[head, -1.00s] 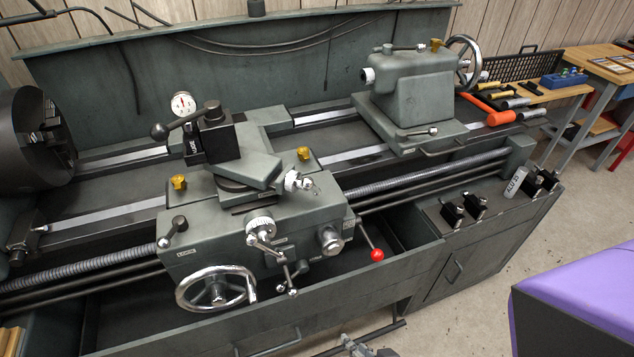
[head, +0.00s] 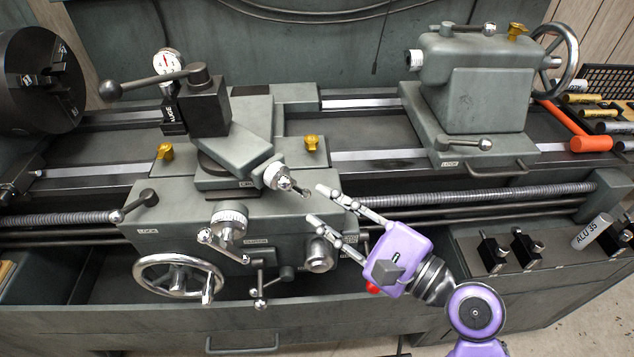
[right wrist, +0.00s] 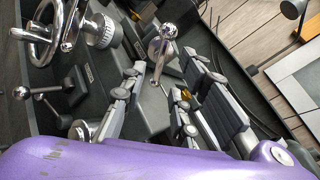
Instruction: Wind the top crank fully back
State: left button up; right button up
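The top crank (head: 281,179) is a small bright metal crank at the front end of the angled top slide (head: 240,152). Its handle points right, toward my right gripper. My right gripper (head: 315,203) is open, its two fingertips just right of the crank handle. In the right wrist view a shiny ball-ended crank handle (right wrist: 164,45) shows between the spread fingers (right wrist: 162,72); I see no finger closed on it. Whether a finger touches it I cannot tell. My left gripper is not in view.
Below stand the cross-slide crank (head: 226,228), a large handwheel (head: 178,277) and a round knob (head: 320,254). The red-ended lever (head: 373,288) is partly behind my right gripper. The tool post with its lever (head: 205,98) rises behind. The tailstock (head: 485,80) stands right.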

aim_at(297, 190)
jog(key=x, duration=0.5)
jog(key=r+x, duration=0.1)
jog(key=x, duration=0.2)
jog(key=shift+s+a+p, duration=0.15)
jog(key=shift+p, duration=0.25)
jog(key=shift+c, duration=0.3)
grip_shut()
